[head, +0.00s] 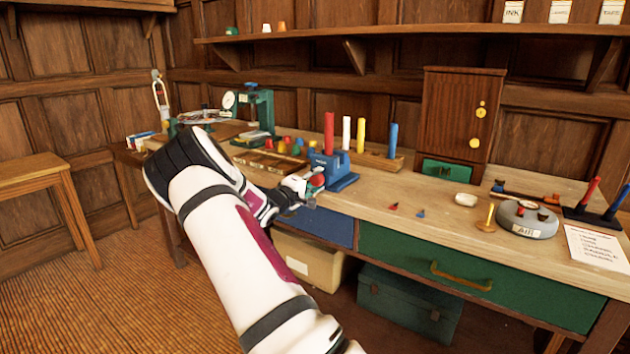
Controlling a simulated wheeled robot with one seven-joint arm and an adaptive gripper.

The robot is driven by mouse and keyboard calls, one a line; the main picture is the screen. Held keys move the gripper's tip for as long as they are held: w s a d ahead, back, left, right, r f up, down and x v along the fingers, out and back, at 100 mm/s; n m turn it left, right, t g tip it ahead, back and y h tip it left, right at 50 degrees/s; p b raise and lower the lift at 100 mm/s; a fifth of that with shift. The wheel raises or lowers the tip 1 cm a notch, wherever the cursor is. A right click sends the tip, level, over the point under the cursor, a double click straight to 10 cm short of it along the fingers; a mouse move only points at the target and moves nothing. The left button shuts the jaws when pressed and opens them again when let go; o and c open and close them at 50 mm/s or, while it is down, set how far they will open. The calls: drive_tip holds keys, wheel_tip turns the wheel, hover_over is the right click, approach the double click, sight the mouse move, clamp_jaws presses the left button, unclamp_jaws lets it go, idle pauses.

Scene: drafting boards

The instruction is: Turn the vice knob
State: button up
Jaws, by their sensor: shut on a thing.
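The blue vice (343,182) stands on the bench near its front edge, left of the middle. A small red knob (317,181) shows at its front left side. My gripper (308,186) reaches in from the left and is shut on the knob. The fingers partly cover it, so its exact turn angle cannot be told.
An open wooden box (270,161) lies to the left, with a green press (262,115) behind. The bench front (385,215) has small loose pieces and some clear room.

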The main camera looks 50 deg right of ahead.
drive_tip(key=shift+f+n, duration=0.2)
drive_tip(key=shift+n, duration=0.4)
drive_tip(key=o, duration=1.2)
drive_tip(key=shift+r, duration=0.1)
drive_tip(key=shift+s+a, duration=0.2)
drive_tip(key=shift+a, duration=1.8)
drive_tip(key=shift+s+a, duration=0.15)
drive_tip(key=shift+a, duration=1.85)
drive_tip(key=shift+r, duration=0.1)
